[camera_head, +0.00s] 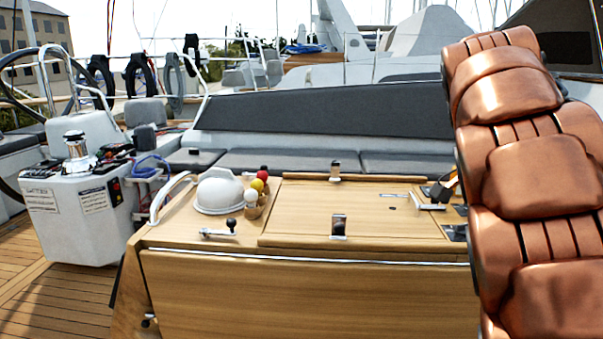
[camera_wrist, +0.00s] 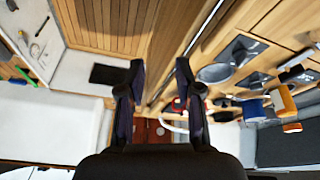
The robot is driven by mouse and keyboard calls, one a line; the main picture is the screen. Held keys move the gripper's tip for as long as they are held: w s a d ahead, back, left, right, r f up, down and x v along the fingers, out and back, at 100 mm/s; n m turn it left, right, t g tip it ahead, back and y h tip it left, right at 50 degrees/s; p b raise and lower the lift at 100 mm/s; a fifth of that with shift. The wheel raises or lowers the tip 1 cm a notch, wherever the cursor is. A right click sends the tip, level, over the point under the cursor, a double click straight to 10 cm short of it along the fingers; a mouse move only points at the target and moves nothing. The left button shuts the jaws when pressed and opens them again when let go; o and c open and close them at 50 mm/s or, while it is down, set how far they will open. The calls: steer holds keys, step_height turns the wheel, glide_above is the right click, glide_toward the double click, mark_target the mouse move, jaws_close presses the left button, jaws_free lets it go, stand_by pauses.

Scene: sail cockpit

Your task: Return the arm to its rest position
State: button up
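My gripper (camera_wrist: 158,68) shows in the wrist view with its two dark fingers apart and nothing between them. It is open and empty. In the wrist view it hangs over the cockpit, with wooden slats and the edge of a wooden surface behind the fingertips. My arm (camera_head: 535,165), copper-coloured and segmented, rises along the right side of the head view. It covers the right part of the table there. My gripper cannot be made out in the head view.
A wooden table (camera_head: 350,244) bears a white dome (camera_head: 219,193), small coloured balls (camera_head: 258,185) and metal fittings. A white console (camera_head: 82,217) stands at left. A grey bench (camera_head: 320,116) lies behind. Orange-handled items (camera_wrist: 285,102) lie at right in the wrist view. Deck at left is clear.

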steer(key=s+a+f+n+g+y, duration=0.1)
steer(key=s+a+f+n, duration=0.4)
steer(key=s+f, duration=0.45)
steer(key=s+a+f+n+g+y, duration=0.1)
steer(key=s+a+f+n+y, duration=0.1)
steer(key=s+a+f+n, duration=0.5)
steer(key=s+a+f+n+g+y, duration=0.1)
steer(key=s+a+f+n, duration=0.2)
steer(key=s+f, duration=0.8)
steer(key=s+p+v, duration=0.2)
steer(key=p+v, duration=0.5)
steer(key=v, duration=0.1)
steer(key=s+r+p+v, duration=0.1)
steer(key=s+p+v, duration=0.1)
steer(key=p+v, duration=0.5)
step_height(320, 180, up, 2)
steer(key=shift+r+t+p, duration=0.1)
steer(key=shift+t+p, duration=0.25)
steer(key=shift+t, duration=0.05)
